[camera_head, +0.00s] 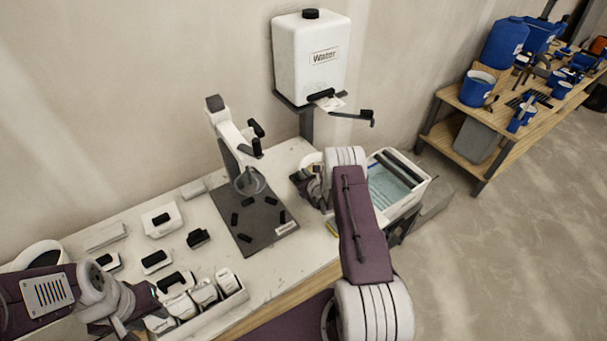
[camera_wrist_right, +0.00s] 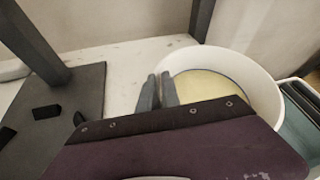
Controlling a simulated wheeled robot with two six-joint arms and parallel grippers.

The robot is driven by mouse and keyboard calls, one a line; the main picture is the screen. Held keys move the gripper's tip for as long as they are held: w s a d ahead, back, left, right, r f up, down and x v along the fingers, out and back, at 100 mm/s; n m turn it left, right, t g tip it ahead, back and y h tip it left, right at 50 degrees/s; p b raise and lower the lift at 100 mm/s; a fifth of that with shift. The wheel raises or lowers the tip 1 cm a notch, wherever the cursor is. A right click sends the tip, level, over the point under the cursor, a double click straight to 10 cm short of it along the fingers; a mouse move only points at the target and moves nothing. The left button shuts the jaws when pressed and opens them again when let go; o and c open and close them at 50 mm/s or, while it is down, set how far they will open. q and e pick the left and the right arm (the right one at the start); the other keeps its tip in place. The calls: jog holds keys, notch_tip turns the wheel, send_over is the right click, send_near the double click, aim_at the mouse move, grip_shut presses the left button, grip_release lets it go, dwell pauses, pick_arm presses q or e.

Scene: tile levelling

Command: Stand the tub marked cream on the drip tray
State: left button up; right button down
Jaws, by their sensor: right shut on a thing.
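A round white tub (camera_wrist_right: 275,95) with pale yellow contents fills the right of the right wrist view. In the head view only its white rim (camera_head: 309,160) shows behind my right gripper (camera_head: 318,190). In the wrist view my right gripper (camera_wrist_right: 158,90) is shut on the tub's near-left wall, one finger on each side. No cream marking is readable. A dark flat plate (camera_head: 262,215), seemingly the drip tray, lies left of the tub under a white stand, with several small black blocks on it. My left gripper (camera_head: 128,306) is at lower left; its jaws are unclear.
The white stand (camera_head: 228,135) rises at the plate's back. A water tank (camera_head: 312,60) with a tap stands behind the bench. A water-filled bin (camera_head: 408,205) is right of the tub. White boxes and a caddy (camera_head: 215,318) crowd the bench's left side.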

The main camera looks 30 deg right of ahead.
jog(key=c, duration=1.5)
grip_release()
jog(key=shift+f, duration=0.1)
jog(key=shift+c, duration=0.2)
jog(key=shift+r, duration=0.3)
jog(key=shift+s, duration=0.35)
jog(key=v, duration=1.1)
jog(key=shift+s, duration=0.2)
jog(key=shift+a, duration=0.1)
